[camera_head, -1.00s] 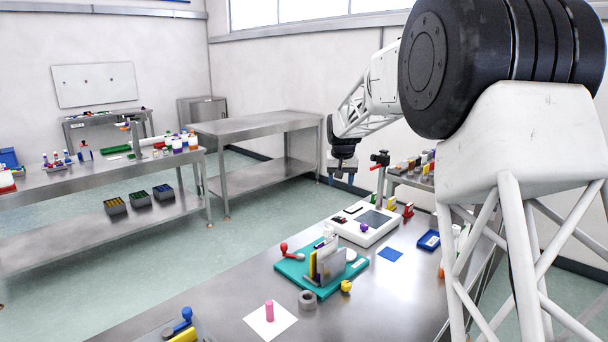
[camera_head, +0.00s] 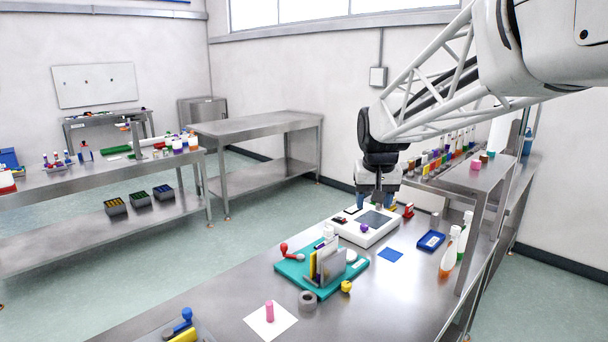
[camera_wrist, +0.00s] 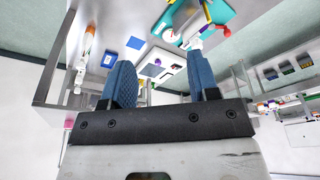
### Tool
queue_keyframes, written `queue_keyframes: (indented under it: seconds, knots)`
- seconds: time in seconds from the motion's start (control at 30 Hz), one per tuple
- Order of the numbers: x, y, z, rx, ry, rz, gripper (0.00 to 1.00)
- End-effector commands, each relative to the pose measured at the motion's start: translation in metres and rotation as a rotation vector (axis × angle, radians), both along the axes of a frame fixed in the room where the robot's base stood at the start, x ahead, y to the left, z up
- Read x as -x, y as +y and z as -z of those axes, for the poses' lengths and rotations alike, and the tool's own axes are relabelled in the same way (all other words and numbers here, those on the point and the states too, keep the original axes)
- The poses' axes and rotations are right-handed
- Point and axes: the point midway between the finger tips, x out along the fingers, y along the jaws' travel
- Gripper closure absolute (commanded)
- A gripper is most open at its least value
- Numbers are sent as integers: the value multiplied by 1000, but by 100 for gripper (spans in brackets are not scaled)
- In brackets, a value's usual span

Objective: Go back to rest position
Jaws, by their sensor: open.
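My gripper (camera_head: 379,203) hangs over the far end of the steel table (camera_head: 218,310), near the back of a white device (camera_head: 366,226) with a dark screen. Its fingers are small in the head view. In the wrist view my gripper (camera_wrist: 165,75) shows two blue fingers wide apart with nothing between them. The white device appears beyond the fingers there, apart from them.
A teal board (camera_head: 293,270) with upright plates stands mid-table, a blue tray (camera_head: 431,241) and spray bottle (camera_head: 449,255) to the right. A raised shelf (camera_head: 478,180) runs along the right side. An empty steel table (camera_head: 255,122) stands behind.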

Motion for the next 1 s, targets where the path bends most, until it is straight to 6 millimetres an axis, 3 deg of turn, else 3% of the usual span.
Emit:
queue_keyframes:
  seconds: [0.1, 0.57, 1.0]
  knots:
    - [36, -4, 0, 0, -1, 1, 45]
    - [167, -15, 19, 0, -2, 0, 45]
    - [286, -22, 62, 0, -2, 0, 45]
